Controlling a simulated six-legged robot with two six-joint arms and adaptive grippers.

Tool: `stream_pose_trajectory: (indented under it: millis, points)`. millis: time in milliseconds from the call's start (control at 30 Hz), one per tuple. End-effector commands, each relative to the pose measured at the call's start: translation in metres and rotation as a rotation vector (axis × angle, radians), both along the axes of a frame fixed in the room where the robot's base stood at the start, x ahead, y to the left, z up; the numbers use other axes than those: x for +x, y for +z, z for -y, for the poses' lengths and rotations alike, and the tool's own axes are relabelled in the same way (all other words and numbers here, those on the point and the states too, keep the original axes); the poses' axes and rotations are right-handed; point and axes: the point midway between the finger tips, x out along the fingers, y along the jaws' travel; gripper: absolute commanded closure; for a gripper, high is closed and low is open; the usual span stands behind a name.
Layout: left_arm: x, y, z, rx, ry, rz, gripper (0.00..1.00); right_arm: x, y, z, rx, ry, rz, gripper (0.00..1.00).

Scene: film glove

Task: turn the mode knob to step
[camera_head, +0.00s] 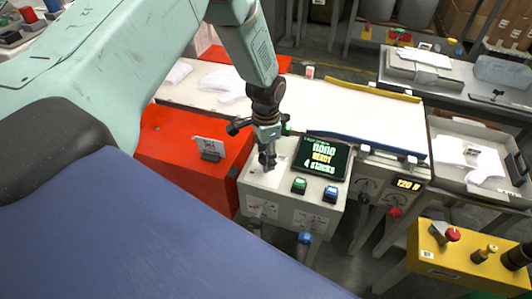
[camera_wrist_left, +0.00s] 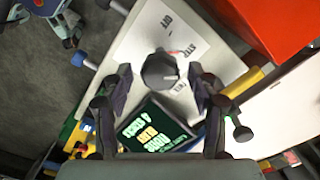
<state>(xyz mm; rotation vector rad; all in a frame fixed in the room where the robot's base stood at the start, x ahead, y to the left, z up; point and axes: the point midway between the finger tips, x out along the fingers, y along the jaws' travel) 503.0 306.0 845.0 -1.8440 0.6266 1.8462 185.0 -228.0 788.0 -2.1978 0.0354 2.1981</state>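The mode knob (camera_wrist_left: 160,70) is a dark round knob on a white label plate (camera_wrist_left: 133,50) in the left wrist view. Printed words surround it, small and rotated; one beside it looks like STEP. A small red mark shows at its edge; I cannot tell its exact setting. My left gripper (camera_wrist_left: 163,84) is open, with one dark finger on each side of the knob and gaps between. In the head view my left gripper (camera_head: 267,160) points down over the white control box (camera_head: 250,190) and hides the knob. My right gripper is not in view.
A yellow box (camera_head: 455,255) is lower right.

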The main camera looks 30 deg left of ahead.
Motion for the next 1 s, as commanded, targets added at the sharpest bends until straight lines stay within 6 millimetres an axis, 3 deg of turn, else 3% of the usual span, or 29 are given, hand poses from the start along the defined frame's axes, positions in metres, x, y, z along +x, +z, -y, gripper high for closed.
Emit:
stream_pose_trajectory:
  millis: [367, 800, 1000]
  points:
    - [0.001, 0.007, 0.0, 0.0, 0.0, 0.004, 0.38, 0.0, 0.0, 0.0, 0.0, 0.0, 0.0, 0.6]
    - [0.001, 0.089, 0.0, 0.0, 0.001, 0.005, 0.38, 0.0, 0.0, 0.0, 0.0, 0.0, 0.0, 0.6]
    - [0.001, 0.114, 0.0, 0.0, 0.001, 0.002, 0.38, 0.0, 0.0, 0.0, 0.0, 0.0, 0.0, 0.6]
